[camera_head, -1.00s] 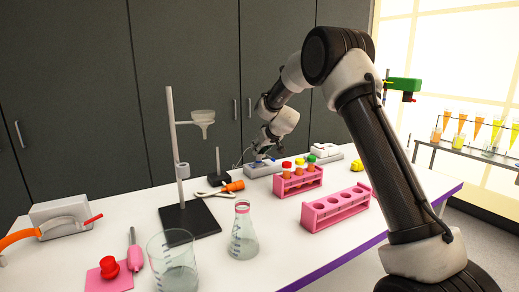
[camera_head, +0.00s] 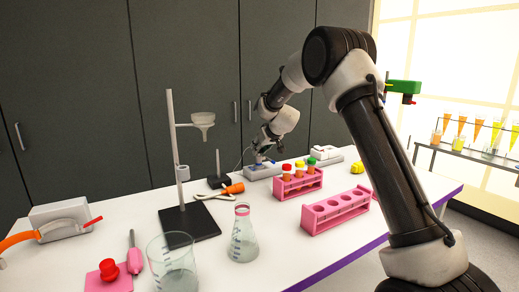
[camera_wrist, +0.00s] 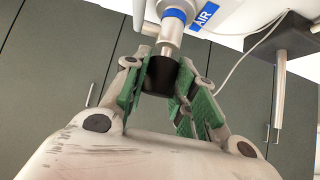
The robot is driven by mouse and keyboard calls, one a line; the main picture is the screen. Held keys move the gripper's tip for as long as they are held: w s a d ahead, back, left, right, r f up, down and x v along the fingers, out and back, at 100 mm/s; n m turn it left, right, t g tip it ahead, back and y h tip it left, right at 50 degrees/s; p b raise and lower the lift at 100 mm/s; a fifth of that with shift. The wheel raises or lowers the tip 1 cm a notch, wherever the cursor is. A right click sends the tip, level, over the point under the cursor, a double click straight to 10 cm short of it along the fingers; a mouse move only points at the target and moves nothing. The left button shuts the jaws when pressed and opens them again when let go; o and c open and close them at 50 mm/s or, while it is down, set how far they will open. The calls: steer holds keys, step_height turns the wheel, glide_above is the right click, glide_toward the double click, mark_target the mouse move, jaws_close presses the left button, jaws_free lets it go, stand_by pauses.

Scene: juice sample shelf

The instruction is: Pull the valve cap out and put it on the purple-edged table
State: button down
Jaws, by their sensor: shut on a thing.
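The valve cap (camera_wrist: 160,75) is a short black cylinder in the wrist view. It sits at the end of a shiny metal stem (camera_wrist: 172,30) that leads to a white fitting beside a blue AIR label (camera_wrist: 204,14). The green-padded fingers of my gripper (camera_wrist: 160,90) are closed around the cap from both sides. Cap and stem appear in line and touching. In the head view my gripper (camera_head: 262,158) is at the far side of the purple-edged table (camera_head: 290,258), over a grey device (camera_head: 262,171); the cap is too small to make out there.
A pink rack with capped tubes (camera_head: 299,188) stands just right of my gripper. An empty pink rack (camera_head: 335,214), a flask (camera_head: 242,240), a beaker (camera_head: 173,268) and a ring stand (camera_head: 190,222) are nearer. Bare tabletop shows at front centre.

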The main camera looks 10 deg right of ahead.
steer(key=shift+r, duration=0.15)
steer(key=shift+r, duration=1.35)
